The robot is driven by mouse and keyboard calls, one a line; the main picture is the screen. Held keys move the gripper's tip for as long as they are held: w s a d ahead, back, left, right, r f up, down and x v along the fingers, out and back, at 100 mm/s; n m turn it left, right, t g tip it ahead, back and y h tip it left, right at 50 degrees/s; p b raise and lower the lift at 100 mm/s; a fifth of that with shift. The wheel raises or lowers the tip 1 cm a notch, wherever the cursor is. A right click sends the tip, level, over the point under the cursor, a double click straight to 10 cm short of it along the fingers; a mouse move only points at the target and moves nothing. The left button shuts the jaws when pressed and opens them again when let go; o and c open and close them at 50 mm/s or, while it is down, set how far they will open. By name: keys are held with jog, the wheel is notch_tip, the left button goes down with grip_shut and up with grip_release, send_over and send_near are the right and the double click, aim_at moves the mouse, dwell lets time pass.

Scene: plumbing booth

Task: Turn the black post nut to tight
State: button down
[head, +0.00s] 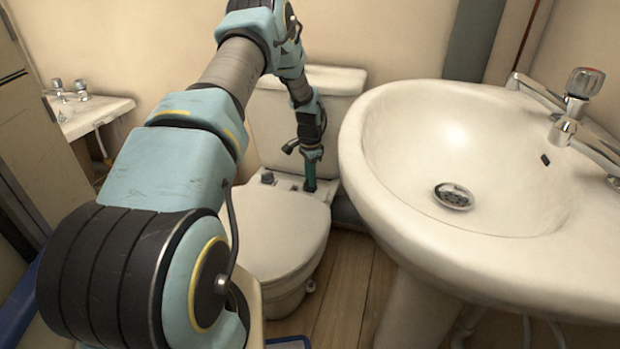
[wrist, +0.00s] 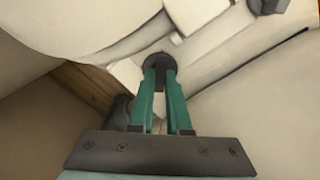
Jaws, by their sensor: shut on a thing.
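My gripper (head: 310,184) reaches down behind the toilet lid, at the right rear of the toilet bowl. In the wrist view its two teal fingers (wrist: 160,80) are shut on a round black post nut (wrist: 158,60), with the fingertips covering part of it. In the head view the fingers hide that nut. A second black nut (head: 267,178) stands free at the left rear of the seat. A dark fitting at the top right of the wrist view (wrist: 266,6) appears to be this one. How far the gripped nut is turned cannot be told.
The toilet lid (head: 272,232) is down in front of my gripper, and the cistern (head: 335,80) rises behind it. A large washbasin (head: 400,190) stands close on the right. A small basin (head: 95,115) is at the far left. Wooden floor (head: 345,290) shows between toilet and washbasin.

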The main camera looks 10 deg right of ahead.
jog(key=shift+s+a+f, duration=0.1)
jog(key=shift+f, duration=0.05)
jog(key=c, duration=0.8)
grip_release()
jog(key=shift+c, duration=0.2)
jog(key=shift+r, duration=0.3)
notch_tip(320, 180, up, 10)
jog(key=p, duration=0.1)
jog(key=shift+r, duration=0.15)
